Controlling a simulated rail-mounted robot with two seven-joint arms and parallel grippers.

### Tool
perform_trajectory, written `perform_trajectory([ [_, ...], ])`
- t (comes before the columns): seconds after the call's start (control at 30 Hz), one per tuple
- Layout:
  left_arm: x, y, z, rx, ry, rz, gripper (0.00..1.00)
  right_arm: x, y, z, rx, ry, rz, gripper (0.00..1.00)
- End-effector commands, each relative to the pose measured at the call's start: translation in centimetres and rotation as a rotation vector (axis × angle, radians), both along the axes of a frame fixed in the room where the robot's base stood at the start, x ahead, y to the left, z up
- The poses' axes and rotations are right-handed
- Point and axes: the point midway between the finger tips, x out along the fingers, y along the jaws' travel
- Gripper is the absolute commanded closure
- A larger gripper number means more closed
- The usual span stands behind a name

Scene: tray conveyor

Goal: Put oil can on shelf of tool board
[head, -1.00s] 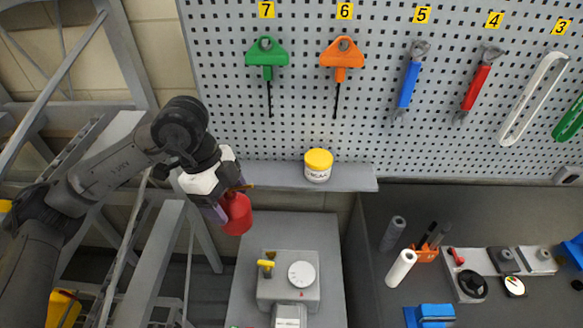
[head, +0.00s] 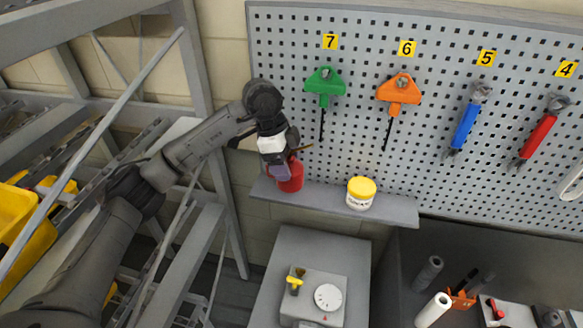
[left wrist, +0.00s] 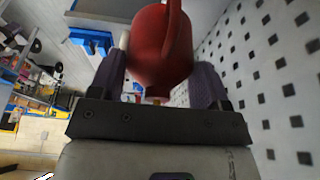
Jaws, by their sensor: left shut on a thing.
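The red oil can (head: 292,178) is in my left gripper (head: 283,170), at the left end of the grey shelf (head: 400,210) under the tool board (head: 360,120). Its thin spout points right toward the board. In the left wrist view, the red can (left wrist: 162,50) sits between the two purple-grey fingers of my left gripper (left wrist: 158,85), which are shut on it. The can is over or on the shelf; I cannot tell whether it touches. My right gripper is not in view.
A white jar with a yellow lid (head: 361,193) stands on the shelf right of the can. Bare shelf lies between them. Green (head: 324,85) and orange (head: 398,92) tools hang above. A grey machine box (head: 320,295) stands below. A metal rack (head: 205,80) is at left.

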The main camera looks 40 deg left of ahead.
Motion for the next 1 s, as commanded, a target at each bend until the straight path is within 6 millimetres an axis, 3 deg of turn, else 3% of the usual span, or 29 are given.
perform_trajectory([
  [0.23, 4.2, 2.0, 0.2, -0.002, 0.000, 0.001, 0.61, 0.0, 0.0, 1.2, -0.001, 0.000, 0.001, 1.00],
  [0.4, 3.9, 2.0, -2.3, 0.001, 0.001, -0.002, 0.61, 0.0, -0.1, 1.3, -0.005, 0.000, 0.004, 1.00],
  [0.67, 3.9, 2.0, -3.4, 0.000, 0.000, -0.001, 0.61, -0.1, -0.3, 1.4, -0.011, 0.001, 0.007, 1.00],
  [1.0, 4.2, 2.2, -6.8, -0.001, 0.001, 0.001, 0.61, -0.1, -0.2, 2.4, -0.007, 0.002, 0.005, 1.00],
])
